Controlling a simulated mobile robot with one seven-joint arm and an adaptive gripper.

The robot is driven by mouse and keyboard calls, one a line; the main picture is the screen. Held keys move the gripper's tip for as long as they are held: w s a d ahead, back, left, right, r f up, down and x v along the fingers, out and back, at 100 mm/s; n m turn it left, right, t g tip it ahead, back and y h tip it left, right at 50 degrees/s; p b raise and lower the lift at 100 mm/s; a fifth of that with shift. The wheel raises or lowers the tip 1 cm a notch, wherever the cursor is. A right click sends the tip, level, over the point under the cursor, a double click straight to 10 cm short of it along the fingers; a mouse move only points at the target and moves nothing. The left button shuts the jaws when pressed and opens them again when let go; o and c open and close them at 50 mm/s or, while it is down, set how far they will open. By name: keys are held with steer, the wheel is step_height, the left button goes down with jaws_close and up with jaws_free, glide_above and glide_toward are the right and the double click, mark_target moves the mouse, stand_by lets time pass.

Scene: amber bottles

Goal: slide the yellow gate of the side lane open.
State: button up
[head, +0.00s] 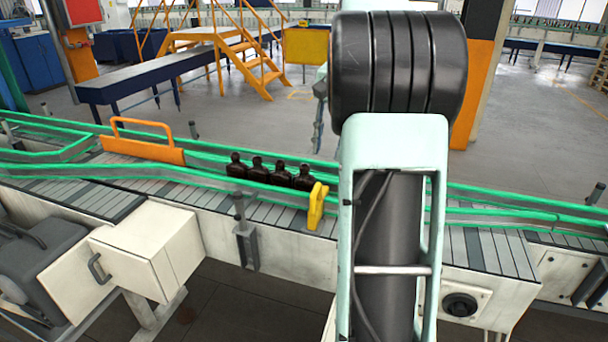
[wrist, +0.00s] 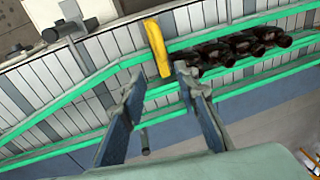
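The yellow gate (head: 317,205) is a small upright plate with a handle opening, at the near side of the conveyor just left of my arm. In the wrist view the yellow gate (wrist: 156,48) lies just past my gripper's fingertips, its lower end in line with the gap. My gripper (wrist: 158,80) is open, its two fingers spread and nothing held between them; in the head view it is hidden behind my arm. A row of dark amber bottles (head: 270,171) stands between green rails left of the gate. The same bottles (wrist: 238,48) appear right of the gate in the wrist view.
An orange gate with a handle (head: 143,147) spans the conveyor further left. Green guide rails (wrist: 60,112) run along the lanes close to my fingers. A white box (head: 150,250) juts from the conveyor's front. Yellow stairs (head: 245,50) stand well behind.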

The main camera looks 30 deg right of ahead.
mark_target(317, 187)
steer(key=shift+g+y, duration=0.3)
steer(key=shift+y, duration=0.1)
steer(key=f, duration=0.3)
steer(key=a+f, duration=0.1)
steer(key=f, duration=0.2)
steer(key=w+a+f, duration=0.1)
steer(key=f, duration=0.3)
steer(key=shift+c, duration=0.6)
jaws_close()
